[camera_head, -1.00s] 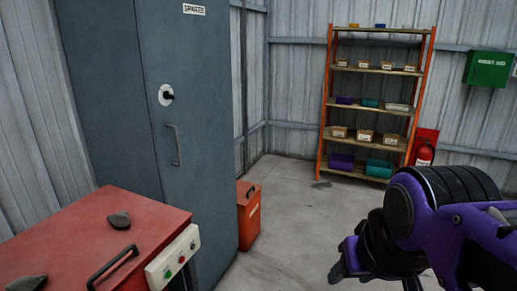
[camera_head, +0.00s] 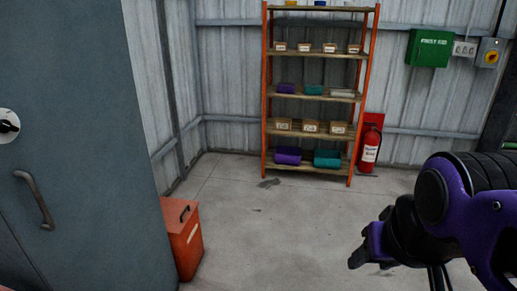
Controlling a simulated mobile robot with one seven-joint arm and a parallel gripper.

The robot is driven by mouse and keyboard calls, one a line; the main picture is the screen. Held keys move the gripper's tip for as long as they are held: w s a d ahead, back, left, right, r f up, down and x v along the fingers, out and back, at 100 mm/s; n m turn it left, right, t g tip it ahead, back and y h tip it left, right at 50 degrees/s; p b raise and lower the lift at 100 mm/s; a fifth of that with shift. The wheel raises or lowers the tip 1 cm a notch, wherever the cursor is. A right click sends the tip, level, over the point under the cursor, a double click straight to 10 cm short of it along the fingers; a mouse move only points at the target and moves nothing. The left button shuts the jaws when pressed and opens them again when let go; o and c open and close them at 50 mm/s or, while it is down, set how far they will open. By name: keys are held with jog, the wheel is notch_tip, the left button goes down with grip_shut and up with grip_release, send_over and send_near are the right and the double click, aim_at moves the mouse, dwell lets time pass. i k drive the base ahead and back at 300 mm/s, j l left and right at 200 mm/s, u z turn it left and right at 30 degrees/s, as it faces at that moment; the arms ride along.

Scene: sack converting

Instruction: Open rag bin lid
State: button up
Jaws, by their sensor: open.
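The rag bin is the small orange-red box (camera_head: 186,246) on the floor at the lower left, beside the grey cabinet. Its lid (camera_head: 180,213) lies shut on top and carries a dark handle (camera_head: 184,214). A pale label is on its side. My gripper (camera_head: 362,252) is at the lower right on my purple and black arm, well to the right of the bin and apart from it. The fingers are small and dark in this view; they are open, and I see nothing between them.
A tall grey cabinet (camera_head: 75,120) with a handle stands at the left, close to the bin. An orange shelf rack (camera_head: 311,118) with boxes and a fire extinguisher (camera_head: 370,149) stand at the back wall. The concrete floor (camera_head: 270,235) between is clear.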

aim_at(177, 212)
jog(key=i+l+u, duration=0.1)
jog(key=i, duration=1.1)
jog(key=i+u, duration=0.4)
jog(key=i+l+u, duration=0.1)
jog(key=i+u, duration=0.3)
jog(key=i, duration=0.15)
